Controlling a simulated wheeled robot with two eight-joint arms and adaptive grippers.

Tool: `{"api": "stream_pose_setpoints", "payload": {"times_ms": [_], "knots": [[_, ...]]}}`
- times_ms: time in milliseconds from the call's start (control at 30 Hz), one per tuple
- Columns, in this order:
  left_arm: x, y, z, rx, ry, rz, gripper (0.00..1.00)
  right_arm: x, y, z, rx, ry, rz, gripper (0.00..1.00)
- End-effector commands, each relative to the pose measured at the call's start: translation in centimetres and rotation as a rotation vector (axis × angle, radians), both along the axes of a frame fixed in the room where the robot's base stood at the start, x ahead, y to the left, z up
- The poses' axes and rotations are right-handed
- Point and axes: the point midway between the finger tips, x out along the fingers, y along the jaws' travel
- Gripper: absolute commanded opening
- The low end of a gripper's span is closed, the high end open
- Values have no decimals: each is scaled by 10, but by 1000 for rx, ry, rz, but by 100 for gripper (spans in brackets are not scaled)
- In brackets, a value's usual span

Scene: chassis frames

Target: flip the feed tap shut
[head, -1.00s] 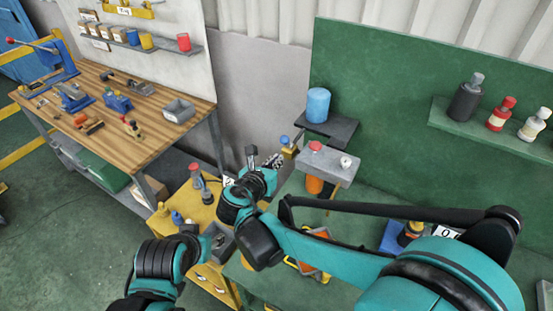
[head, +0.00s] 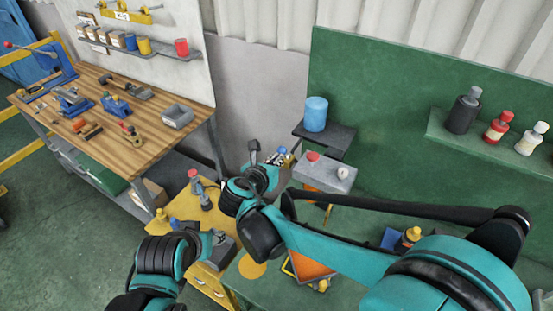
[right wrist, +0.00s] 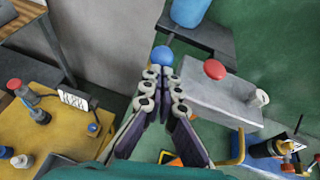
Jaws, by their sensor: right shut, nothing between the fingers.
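The feed tap appears to be the small brass fitting (head: 291,160) with a blue ball knob (head: 283,150), left of the grey box and below the black shelf. In the right wrist view the blue knob (right wrist: 162,55) sits just beyond the fingertips; I cannot tell whether they touch it. The brass body is mostly hidden there by the fingers. My right gripper (head: 277,159) is shut and empty, its tips close to the knob; it also shows in the right wrist view (right wrist: 163,76).
A grey box (head: 327,175) with a red button and white knob stands right of the tap. A blue container (head: 316,114) stands on the black shelf (head: 330,136) above. A yellow cart (head: 187,208) holding small items lies lower left. A wooden workbench (head: 150,140) is further left.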

Motion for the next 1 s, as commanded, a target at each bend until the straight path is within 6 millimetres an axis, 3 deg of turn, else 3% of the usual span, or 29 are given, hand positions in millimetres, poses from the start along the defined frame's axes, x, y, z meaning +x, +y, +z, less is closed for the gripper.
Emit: {"api": "stream_pose_setpoints", "payload": {"times_ms": [533,1000], "knots": [[0,0,28,0,0,0,46,9,-6,15,69,120,-4,0],[0,0,78,0,0,0,46,39,-23,39,268,476,-7,0]]}}
